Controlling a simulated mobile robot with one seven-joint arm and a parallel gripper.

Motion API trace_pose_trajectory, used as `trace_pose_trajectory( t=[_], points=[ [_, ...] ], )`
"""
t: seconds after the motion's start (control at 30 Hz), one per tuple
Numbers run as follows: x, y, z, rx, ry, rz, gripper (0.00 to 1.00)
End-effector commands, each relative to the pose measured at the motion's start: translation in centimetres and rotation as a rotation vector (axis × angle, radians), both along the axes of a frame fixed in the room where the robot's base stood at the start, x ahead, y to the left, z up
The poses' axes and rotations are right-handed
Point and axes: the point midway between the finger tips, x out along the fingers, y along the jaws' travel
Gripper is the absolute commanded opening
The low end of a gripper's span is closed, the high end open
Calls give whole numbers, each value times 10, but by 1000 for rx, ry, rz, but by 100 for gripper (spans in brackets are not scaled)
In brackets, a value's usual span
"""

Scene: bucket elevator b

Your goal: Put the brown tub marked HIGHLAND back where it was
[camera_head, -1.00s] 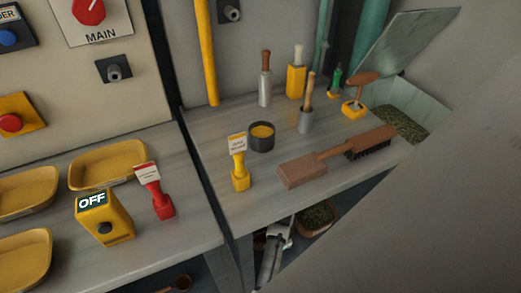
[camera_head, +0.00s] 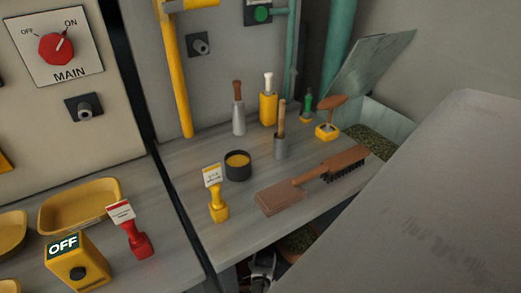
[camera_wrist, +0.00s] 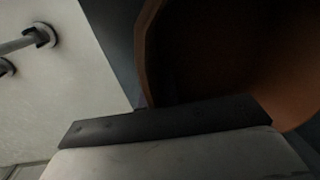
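A brown tub with green contents (camera_head: 301,243) shows partly under the right bench in the head view, cut off by the bench edge and a large pale shape in front. I see no HIGHLAND lettering on it. My gripper (camera_head: 263,266) appears as a pale and dark form just left of this tub, mostly hidden below the bench edge. In the wrist view a large brown curved surface (camera_wrist: 235,50), which looks like the tub close up, fills the upper right, right beyond the dark gripper bar. The fingertips and their grip are hidden.
The right bench (camera_head: 190,160) holds a brush (camera_head: 345,163), a brown block (camera_head: 279,197), a dark cup (camera_head: 238,166), a yellow stamp (camera_head: 217,205) and several handled tools. A green-filled bin (camera_head: 370,140) with a raised lid stands behind. The left bench carries yellow trays (camera_head: 80,204) and an OFF box (camera_head: 77,265).

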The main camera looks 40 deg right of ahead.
Motion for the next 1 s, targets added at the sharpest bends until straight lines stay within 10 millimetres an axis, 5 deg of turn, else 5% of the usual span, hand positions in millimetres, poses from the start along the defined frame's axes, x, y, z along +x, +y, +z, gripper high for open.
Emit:
trace_pose_trajectory(
  t=[0.07, 0.27, 0.63, 1.0],
  points=[
    [0, 0, -3, 0, 0, 1, 0],
    [0, 0, -3, 0, 1, 0, 25],
    [0, 0, 5, 0, 0, 0, 25],
    [-6, 1, 77, -4, -1, 2, 25]
  ],
)
